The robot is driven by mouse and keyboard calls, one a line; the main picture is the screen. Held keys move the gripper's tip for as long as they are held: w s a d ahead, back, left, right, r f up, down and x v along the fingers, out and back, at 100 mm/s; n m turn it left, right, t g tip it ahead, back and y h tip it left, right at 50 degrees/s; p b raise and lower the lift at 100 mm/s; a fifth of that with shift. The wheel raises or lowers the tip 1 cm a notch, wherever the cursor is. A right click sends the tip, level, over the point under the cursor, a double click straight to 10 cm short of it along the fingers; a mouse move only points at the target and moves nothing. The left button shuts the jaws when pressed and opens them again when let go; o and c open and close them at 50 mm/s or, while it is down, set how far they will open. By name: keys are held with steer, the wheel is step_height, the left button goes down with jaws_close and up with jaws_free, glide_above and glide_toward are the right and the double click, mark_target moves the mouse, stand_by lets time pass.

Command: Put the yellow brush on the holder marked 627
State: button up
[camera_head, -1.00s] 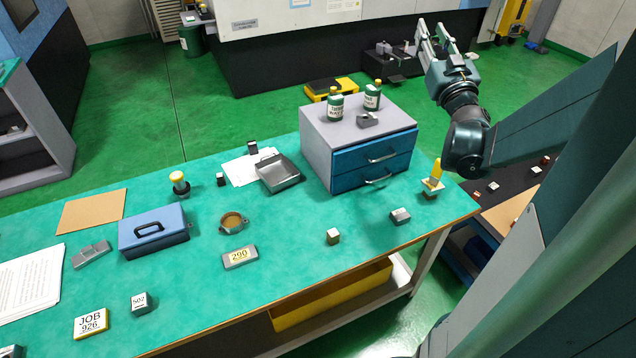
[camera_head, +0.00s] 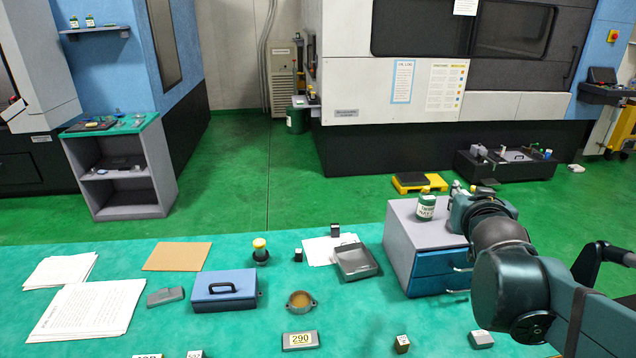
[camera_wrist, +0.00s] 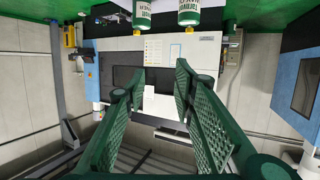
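A yellow upright piece on a pale base, seen earlier at the bench's right end, does not show now; my arm covers that area. No mark 627 is readable. In the wrist view my gripper (camera_wrist: 160,72) is open, its two green fingers apart with nothing between them. In the head view it is mostly hidden behind my wrist, near the grey drawer cabinet's top.
The drawer cabinet (camera_head: 400,238) carries a green-white bottle (camera_head: 426,206); two bottles show in the wrist view. A grey tray (camera_head: 356,262), brown-filled round dish (camera_head: 300,301), blue box (camera_head: 225,290), block marked 290 (camera_head: 300,341) and papers (camera_head: 85,312) lie on the bench.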

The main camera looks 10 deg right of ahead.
steer(key=s+a+f+n+g+y, duration=0.2)
steer(key=s+a+f+g+y, duration=0.1)
steer(key=s+a+f, duration=0.4)
steer(key=s+a+f+n+g+y, duration=0.2)
steer(key=s+a+f, duration=0.5)
steer(key=s+a, duration=0.4)
steer(key=a+g+y, duration=0.1)
steer(key=a, duration=0.4)
steer(key=shift+s+a+f+n, duration=0.2)
steer(key=shift+f+n, duration=0.05)
steer(key=shift+n, duration=0.15)
